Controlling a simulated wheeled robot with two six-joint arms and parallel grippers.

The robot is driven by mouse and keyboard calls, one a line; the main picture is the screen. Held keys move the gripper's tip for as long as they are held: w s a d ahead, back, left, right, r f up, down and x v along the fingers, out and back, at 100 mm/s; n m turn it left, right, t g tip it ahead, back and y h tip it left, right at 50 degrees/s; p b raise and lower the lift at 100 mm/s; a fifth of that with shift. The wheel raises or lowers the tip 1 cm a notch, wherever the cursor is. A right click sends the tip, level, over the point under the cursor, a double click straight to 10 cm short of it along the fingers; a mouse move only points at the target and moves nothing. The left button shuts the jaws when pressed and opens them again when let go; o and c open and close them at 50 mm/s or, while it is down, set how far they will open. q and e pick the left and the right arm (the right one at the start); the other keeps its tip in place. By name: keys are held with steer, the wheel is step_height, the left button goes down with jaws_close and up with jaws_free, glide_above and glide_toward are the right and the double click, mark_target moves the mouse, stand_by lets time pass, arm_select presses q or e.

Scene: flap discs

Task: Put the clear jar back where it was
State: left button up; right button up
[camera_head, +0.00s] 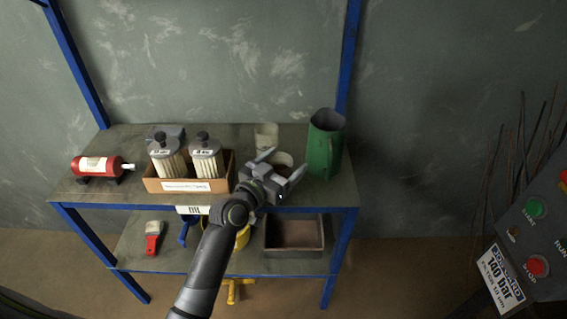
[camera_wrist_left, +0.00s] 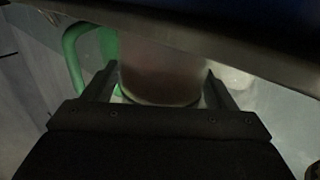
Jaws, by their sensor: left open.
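A translucent jar (camera_head: 284,159) stands on the upper shelf, its lower part hidden behind my left gripper (camera_head: 281,165). In the left wrist view this jar (camera_wrist_left: 162,72) looks brownish and sits between the two fingers of the left gripper (camera_wrist_left: 160,88). The fingers are open on either side of it; I cannot tell whether they touch it. A second pale jar (camera_head: 266,136) stands just behind it. I cannot tell for sure which of the two is the clear jar. My right gripper is not in view.
A green jug (camera_head: 322,145) stands close on the right. On the left are a cardboard box (camera_head: 190,185) holding lidded filters and a red extinguisher-like cylinder (camera_head: 97,166). The lower shelf holds a tray (camera_head: 293,249) and a red brush (camera_head: 153,238). A control panel (camera_head: 530,240) is at far right.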

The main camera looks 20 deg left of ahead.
arm_select(q)
steer(key=shift+r, duration=0.2)
steer(key=v, duration=0.4)
steer(key=shift+s+a+f, duration=0.1)
steer(key=shift+s+f, duration=0.05)
steer(key=shift+s, duration=0.15)
steer(key=v, duration=0.7)
steer(key=shift+s+b, duration=0.2)
steer(key=shift+b, duration=0.2)
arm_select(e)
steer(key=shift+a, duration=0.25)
